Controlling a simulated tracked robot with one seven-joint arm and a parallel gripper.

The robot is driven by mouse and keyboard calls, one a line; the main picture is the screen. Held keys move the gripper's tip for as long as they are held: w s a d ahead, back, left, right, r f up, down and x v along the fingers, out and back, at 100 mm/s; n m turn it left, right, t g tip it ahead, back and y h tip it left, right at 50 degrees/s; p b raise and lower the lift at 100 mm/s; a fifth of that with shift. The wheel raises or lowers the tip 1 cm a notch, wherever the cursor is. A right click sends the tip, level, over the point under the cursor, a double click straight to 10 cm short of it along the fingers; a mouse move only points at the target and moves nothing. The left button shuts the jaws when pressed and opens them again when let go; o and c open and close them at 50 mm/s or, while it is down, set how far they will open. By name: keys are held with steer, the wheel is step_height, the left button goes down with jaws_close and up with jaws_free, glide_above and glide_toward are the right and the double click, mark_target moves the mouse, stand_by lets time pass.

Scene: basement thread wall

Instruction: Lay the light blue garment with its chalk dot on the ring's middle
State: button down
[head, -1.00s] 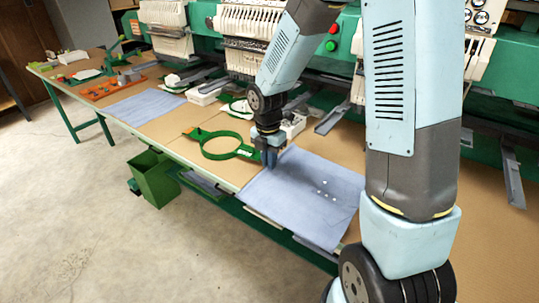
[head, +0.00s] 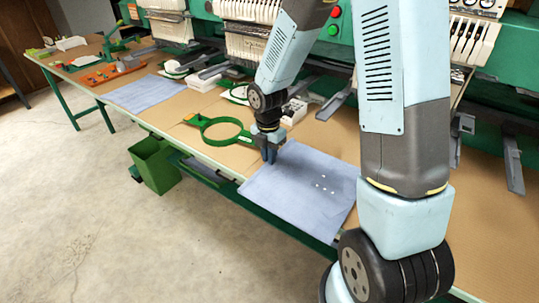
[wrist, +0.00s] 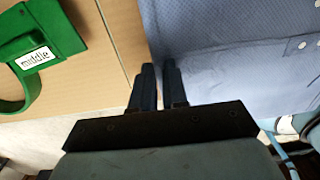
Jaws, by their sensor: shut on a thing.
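The light blue garment (head: 290,192) lies nearly flat by the table's front edge, right of the green ring (head: 203,138). Several small white dots show on its right half; I cannot tell which is the chalk dot. My gripper (head: 270,161) points down at the garment's left side, its fingers shut on the cloth. In the wrist view the fingers (wrist: 158,70) are close together at the edge of the garment (wrist: 220,25); the pinched cloth is hidden. The ring's green holder (wrist: 60,38), labelled "middle", is left of them, apart from the garment.
Another light blue cloth (head: 145,93) lies further left on the table. White boxes (head: 294,111) and green embroidery machines stand behind. A green bin (head: 155,165) hangs below the front edge. Bare brown tabletop (head: 233,156) shows between ring and garment.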

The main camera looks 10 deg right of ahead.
steer(key=shift+w+d, duration=0.1)
steer(key=c, duration=1.1)
jaws_free()
step_height(320, 180, up, 13)
steer(key=s+d+r+m+t, duration=0.2)
steer(key=s+d+r+m, duration=0.2)
steer(key=m, duration=0.5)
steer(key=s+d+r+m+t, duration=0.2)
steer(key=s+d+r+m, duration=0.2)
steer(key=s+r+m, duration=0.3)
steer(key=s+d+r+m+t, duration=0.1)
steer(key=s+d+r+m, duration=0.3)
steer(key=s+m, duration=0.5)
steer(key=shift+s+d+r+m+t, duration=0.1)
steer(key=shift+r+m+t, duration=0.1)
steer(key=shift+r+m, duration=0.35)
steer(key=shift+s+d+r+m+t, duration=0.1)
steer(key=shift+r+m+t, duration=0.1)
steer(key=shift+r+m, duration=0.3)
